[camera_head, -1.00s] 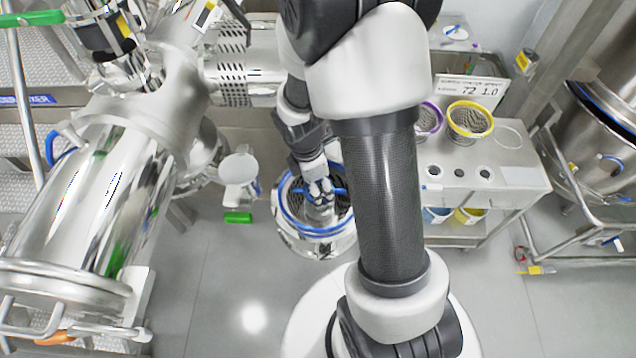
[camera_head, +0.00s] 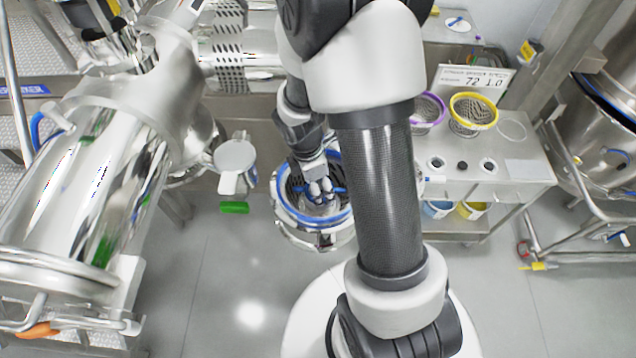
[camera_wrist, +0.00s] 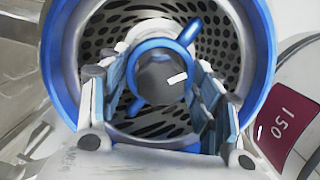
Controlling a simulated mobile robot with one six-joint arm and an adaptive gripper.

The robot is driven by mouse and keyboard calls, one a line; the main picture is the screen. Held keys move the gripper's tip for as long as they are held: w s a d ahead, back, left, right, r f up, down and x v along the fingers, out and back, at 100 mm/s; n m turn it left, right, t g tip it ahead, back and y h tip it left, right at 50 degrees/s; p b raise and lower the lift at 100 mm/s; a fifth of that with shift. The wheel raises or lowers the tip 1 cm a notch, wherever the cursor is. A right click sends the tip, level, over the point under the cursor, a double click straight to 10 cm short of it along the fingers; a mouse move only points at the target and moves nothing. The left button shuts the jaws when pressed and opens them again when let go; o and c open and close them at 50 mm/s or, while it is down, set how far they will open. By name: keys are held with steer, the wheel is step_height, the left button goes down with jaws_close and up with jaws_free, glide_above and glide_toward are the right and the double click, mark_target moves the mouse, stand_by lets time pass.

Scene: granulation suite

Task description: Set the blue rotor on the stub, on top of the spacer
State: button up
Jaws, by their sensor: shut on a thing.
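The blue rotor (camera_wrist: 138,102) shows in the wrist view as blue arms and a ring around a grey hub. My gripper (camera_wrist: 160,88) is shut on it, one finger on each side of the hub. In the head view my gripper (camera_head: 320,186) points down into the round blue-rimmed housing (camera_head: 290,216), with blue rotor arms (camera_head: 338,189) showing beside the fingertips. The rotor is within the housing's rim outline; its height above the floor of the housing I cannot tell. The stub and the spacer are hidden beneath the rotor and gripper.
A perforated screen wall (camera_wrist: 222,45) lines the housing around the rotor. A steel cart (camera_head: 515,170) at right holds a yellow-rimmed basket (camera_head: 474,112) and a purple-rimmed basket (camera_head: 428,110). A large steel vessel (camera_head: 90,190) stands at left. Open floor lies in front.

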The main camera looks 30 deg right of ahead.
steer(key=o, duration=1.4)
steer(key=shift+c, duration=0.2)
steer(key=shift+r, duration=0.1)
step_height(320, 180, up, 12)
steer(key=a, duration=0.1)
steer(key=shift+w+a, duration=0.15)
steer(key=shift+a, duration=0.25)
steer(key=shift+w+a, duration=0.1)
